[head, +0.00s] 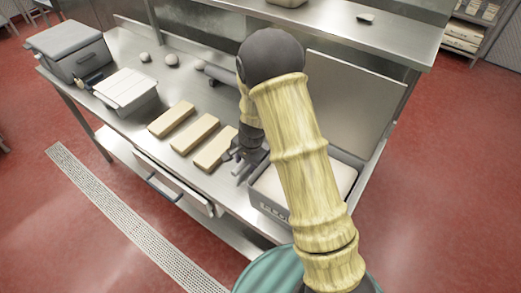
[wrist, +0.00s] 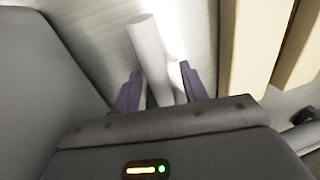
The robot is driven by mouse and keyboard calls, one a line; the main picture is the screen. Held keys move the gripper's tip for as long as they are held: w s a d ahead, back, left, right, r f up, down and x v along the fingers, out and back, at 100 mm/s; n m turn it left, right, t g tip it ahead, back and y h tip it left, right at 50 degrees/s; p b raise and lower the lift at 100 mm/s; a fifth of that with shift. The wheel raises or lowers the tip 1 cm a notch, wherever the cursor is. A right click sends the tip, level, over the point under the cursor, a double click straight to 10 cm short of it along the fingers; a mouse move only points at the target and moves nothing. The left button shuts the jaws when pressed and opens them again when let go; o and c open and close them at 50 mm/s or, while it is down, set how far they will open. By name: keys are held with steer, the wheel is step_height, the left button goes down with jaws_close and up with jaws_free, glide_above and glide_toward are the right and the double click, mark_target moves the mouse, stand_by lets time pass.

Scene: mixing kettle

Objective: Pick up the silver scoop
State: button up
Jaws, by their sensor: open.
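My gripper (wrist: 160,85) is open in the wrist view, with one dark finger on each side of a smooth pale grey rod (wrist: 148,48). The rod looks like the handle of the silver scoop, but its other end is hidden behind the gripper body. I cannot tell whether the fingers touch it. In the head view my gripper (head: 244,160) is low over the steel table, between the pale slabs and a grey bin. I cannot make out the scoop there; my arm covers part of that area.
Pale slabs (head: 172,119) lie left of my gripper on the steel table (head: 140,150). The grey bin (head: 268,206) with whitish contents is close on the right. A white-lidded container (head: 126,90) and a grey box (head: 70,50) stand at left. A shelf (head: 330,25) overhangs the back.

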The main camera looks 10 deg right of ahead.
stand_by(0.4)
jaws_close()
steer(key=shift+r, duration=0.15)
step_height(320, 180, up, 10)
steer(key=shift+f, duration=0.1)
stand_by(0.4)
stand_by(0.4)
